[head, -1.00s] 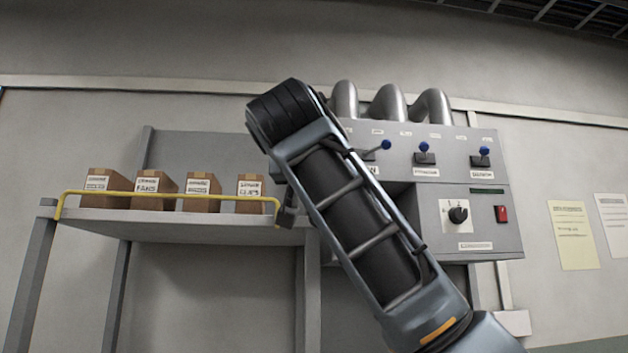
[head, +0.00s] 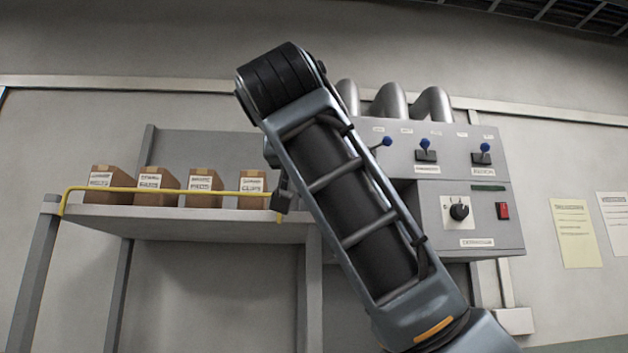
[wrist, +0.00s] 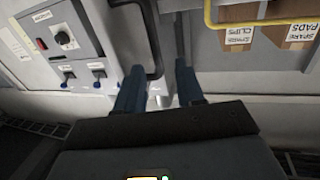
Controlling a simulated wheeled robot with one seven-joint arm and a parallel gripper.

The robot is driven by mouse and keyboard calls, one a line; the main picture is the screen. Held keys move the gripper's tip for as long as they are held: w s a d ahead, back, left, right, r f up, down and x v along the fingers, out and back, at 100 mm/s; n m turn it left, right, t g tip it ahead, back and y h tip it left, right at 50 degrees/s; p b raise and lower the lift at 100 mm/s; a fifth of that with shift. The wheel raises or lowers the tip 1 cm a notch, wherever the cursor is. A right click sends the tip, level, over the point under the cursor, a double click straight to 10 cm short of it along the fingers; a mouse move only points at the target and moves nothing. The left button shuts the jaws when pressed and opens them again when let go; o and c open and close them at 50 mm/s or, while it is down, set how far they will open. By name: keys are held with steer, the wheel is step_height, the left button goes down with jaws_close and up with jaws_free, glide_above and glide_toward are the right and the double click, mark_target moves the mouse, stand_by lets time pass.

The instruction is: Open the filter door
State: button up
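The grey wall machine (head: 455,150) stands to the right of the shelf. In the wrist view it appears upside down, with a black bar handle (wrist: 156,40) on its light front panel (wrist: 125,25). I take that panel to be the filter door, but I read no label on it. In the head view my arm hides this part. My gripper (wrist: 159,90) has its two blue fingers apart, with nothing seen between them. The handle is close to the fingertips, nearer the left finger; I cannot tell whether they touch.
A shelf (head: 190,222) with a yellow rail (head: 150,189) and several cartons (head: 155,185) is left of the machine. Blue-tipped levers (head: 425,150) and a black knob (head: 459,211) stick out from the machine.

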steer(key=s, duration=0.3)
steer(key=shift+s+a+b, duration=0.25)
steer(key=shift+s+b, duration=0.1)
